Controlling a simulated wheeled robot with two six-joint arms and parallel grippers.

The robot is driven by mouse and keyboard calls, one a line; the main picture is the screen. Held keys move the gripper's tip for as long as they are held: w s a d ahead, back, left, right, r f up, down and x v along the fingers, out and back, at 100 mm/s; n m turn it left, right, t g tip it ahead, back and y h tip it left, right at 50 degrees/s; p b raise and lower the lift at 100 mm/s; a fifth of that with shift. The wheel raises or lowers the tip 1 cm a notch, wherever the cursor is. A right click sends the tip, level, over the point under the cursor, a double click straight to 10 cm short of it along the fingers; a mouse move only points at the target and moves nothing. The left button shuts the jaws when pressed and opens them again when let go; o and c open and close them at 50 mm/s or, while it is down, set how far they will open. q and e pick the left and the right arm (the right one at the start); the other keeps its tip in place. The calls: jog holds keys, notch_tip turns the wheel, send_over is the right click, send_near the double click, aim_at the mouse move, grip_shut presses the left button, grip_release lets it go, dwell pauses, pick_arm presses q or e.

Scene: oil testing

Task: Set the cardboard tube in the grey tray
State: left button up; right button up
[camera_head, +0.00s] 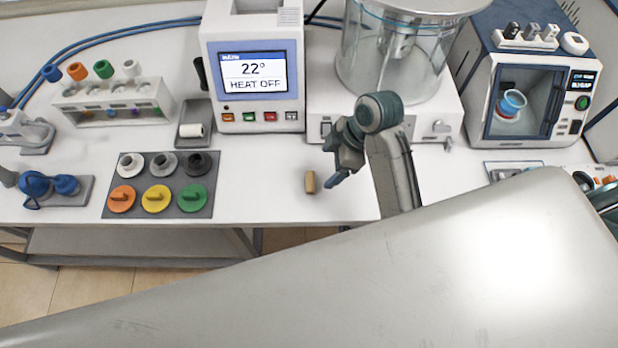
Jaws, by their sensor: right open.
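The cardboard tube (310,182) is a small tan cylinder standing on the white bench near its front edge. My right gripper (331,183) is open just to the right of the tube, with its fingers pointing down and left. It looks empty, and I cannot tell whether a finger touches the tube. A small grey tray (196,108) lies left of the heater unit, with a white roll (191,130) in its front part. My left gripper is not in view.
A grey mat (148,211) with several coloured caps lies at the left front. The heater unit (252,75) and a glass vessel (395,50) stand behind. A cabinet (487,85) is at the right. Bench between mat and tube is clear.

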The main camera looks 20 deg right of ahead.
aim_at(311, 180)
jog(key=shift+s+a+f+p, duration=0.15)
jog(key=shift+a+f+p, duration=0.25)
jog(key=shift+f+p, duration=0.15)
jog(key=shift+a+f, duration=0.25)
jog(key=shift+f, duration=0.4)
jog(key=shift+w+a+f+p, duration=0.2)
jog(key=shift+w+p, duration=0.1)
jog(key=shift+p, duration=0.1)
jog(key=p+x, duration=0.2)
jog(key=x, duration=0.1)
jog(key=shift+a+f, duration=0.1)
jog(key=shift+a, duration=0.4)
jog(key=shift+a+f, duration=0.2)
jog(key=shift+f, duration=0.4)
jog(key=c, duration=1.1)
